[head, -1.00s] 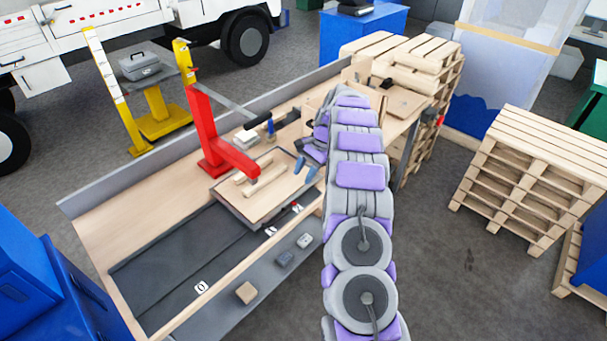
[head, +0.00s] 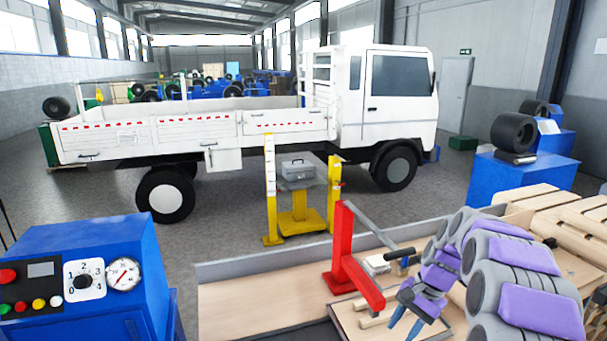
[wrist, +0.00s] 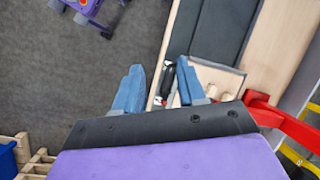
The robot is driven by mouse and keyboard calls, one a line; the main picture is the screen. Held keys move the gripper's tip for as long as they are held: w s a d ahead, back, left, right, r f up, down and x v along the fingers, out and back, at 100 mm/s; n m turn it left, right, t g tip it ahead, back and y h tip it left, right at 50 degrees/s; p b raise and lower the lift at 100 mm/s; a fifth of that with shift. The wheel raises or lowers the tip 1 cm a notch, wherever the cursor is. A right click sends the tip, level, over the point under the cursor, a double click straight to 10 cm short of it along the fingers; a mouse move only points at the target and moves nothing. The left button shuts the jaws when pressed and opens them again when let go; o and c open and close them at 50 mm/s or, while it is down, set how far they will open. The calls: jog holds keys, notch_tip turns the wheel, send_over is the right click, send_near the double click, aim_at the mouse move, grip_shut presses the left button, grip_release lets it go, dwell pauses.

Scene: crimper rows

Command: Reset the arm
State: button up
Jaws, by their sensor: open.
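My arm, grey and purple, reaches over the workbench at the lower right of the head view. My gripper (head: 407,322) has blue fingers pointing down, beside the red press (head: 349,262). In the wrist view my gripper (wrist: 156,88) shows its two blue fingers spread apart, with nothing between them that I can see held. Below them lie the bench edge, the floor and a red-and-black handled tool (wrist: 167,82), which looks to be on the board, not gripped.
The wooden workbench (head: 250,304) has a grey back rim. A blue control cabinet (head: 120,250) stands at the left. Wooden pallets (head: 588,215) stand at the right. A yellow stand (head: 299,218) with a grey toolbox (head: 298,169) and a white truck (head: 240,125) are behind the bench.

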jog(key=s+a+r+n+h+b, duration=0.1)
jog(key=s+a+r+n, duration=0.25)
jog(key=s+a, duration=0.45)
jog(key=s+f+n+h+b, duration=0.1)
jog(key=s+n, duration=0.1)
jog(key=s, duration=1.2)
jog(key=s+a+f+n+g+h+b, duration=0.1)
jog(key=s+f+n+h, duration=0.1)
jog(key=s, duration=1.3)
jog(key=shift+a+f+n, duration=0.2)
jog(key=shift+f+n, duration=0.05)
jog(key=shift+n, duration=0.5)
